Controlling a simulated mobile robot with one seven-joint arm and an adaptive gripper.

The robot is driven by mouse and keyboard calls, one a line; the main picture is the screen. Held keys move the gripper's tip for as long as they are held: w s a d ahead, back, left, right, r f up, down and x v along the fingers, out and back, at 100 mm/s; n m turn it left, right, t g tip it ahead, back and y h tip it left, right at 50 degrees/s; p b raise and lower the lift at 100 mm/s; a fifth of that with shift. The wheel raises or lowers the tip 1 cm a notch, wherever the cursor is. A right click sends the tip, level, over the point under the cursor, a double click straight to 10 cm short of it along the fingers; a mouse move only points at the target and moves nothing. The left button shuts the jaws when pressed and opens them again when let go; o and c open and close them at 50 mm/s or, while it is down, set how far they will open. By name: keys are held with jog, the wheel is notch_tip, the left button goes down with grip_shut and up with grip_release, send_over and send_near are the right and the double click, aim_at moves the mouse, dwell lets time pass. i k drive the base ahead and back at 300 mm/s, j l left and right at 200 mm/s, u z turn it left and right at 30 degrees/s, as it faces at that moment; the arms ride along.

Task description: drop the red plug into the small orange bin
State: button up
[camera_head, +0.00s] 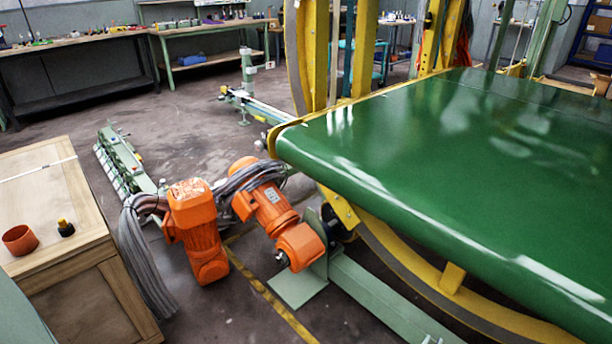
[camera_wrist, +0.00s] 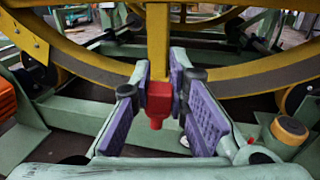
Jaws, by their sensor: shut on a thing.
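The red plug (camera_wrist: 159,100) is between the purple pads of my gripper (camera_wrist: 161,84) in the wrist view. My gripper is shut on it near the fingertips, and the plug's narrower end faces down in the picture. The small orange bin (camera_head: 19,240) stands on the wooden cabinet at the left of the head view, round and open at the top. The bin does not show in the wrist view. My gripper and the red plug do not show in the head view.
A small black object with a yellow top (camera_head: 65,228) stands just right of the bin on the wooden cabinet (camera_head: 75,205). Orange motors (camera_head: 197,230) with grey cables stand right of it. A green conveyor belt (camera_head: 450,160) fills the right. Yellow curved machine beams (camera_wrist: 88,66) lie beyond my gripper.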

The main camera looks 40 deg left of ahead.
aim_at(23, 246)
jog(key=u, duration=1.35)
jog(key=j, duration=0.1)
